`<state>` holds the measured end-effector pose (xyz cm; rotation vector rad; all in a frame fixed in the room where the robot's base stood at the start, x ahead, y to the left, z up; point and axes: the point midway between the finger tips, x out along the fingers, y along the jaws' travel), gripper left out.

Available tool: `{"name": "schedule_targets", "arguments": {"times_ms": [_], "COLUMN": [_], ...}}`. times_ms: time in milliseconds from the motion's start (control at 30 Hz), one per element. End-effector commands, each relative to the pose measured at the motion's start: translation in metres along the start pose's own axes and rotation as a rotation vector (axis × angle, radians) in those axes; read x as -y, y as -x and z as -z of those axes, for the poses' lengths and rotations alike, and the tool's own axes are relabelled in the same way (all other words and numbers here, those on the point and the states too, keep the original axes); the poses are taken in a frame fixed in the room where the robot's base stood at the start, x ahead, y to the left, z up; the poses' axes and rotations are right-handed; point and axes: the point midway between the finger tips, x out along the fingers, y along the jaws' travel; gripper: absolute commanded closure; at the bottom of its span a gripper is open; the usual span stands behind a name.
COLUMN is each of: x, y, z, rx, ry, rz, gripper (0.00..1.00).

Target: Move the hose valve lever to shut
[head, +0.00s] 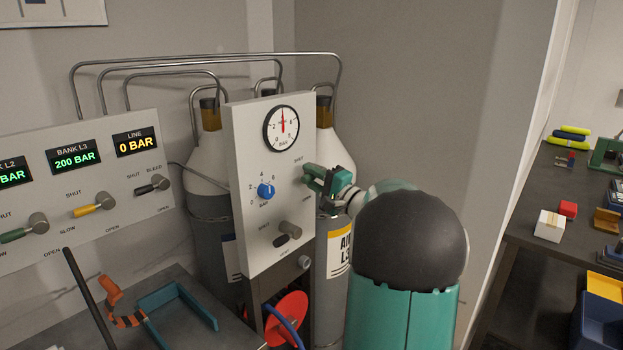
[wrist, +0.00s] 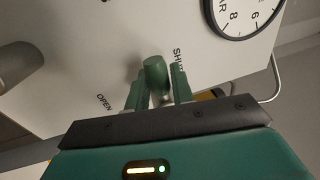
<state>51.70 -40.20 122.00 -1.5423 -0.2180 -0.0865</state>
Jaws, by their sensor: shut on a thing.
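The hose valve lever is green and sits on the right side of the white upright panel (head: 243,228). In the wrist view the lever (wrist: 155,74) stands between my two green fingers, with the SHUT label just right of it and the OPEN label lower left. My gripper (head: 318,180) reaches the panel from the right in the head view. In the wrist view my gripper (wrist: 158,88) is closed around the lever. The fingers hide most of the lever in the head view, so its exact angle is hard to tell.
A round gauge (head: 281,129), a blue knob (head: 265,190) and a dark lever (head: 288,233) are close by on the panel. Gas cylinders (head: 336,225) stand behind it. A red reel (head: 288,318) is below. A bank panel (head: 85,185) is at left, a dark bench (head: 520,205) at right.

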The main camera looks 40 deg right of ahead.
Motion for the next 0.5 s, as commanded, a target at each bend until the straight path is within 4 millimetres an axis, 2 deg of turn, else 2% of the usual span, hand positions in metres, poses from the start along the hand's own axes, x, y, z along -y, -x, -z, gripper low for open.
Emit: {"name": "schedule_targets", "arguments": {"times_ms": [333, 367, 433, 500], "x": [0.0016, 0.0017, 0.0016, 0.0013], "y": [0.0, 0.0, 0.0, 0.0], "z": [0.0001, 0.0001, 0.0001, 0.0001], "rx": [-0.001, -0.001, -0.001, -0.001], "ry": [-0.002, -0.002, -0.001, -0.001], "rz": [0.003, 0.003, 0.003, 0.002], "gripper": [0.99, 0.71, 0.57, 0.57]}}
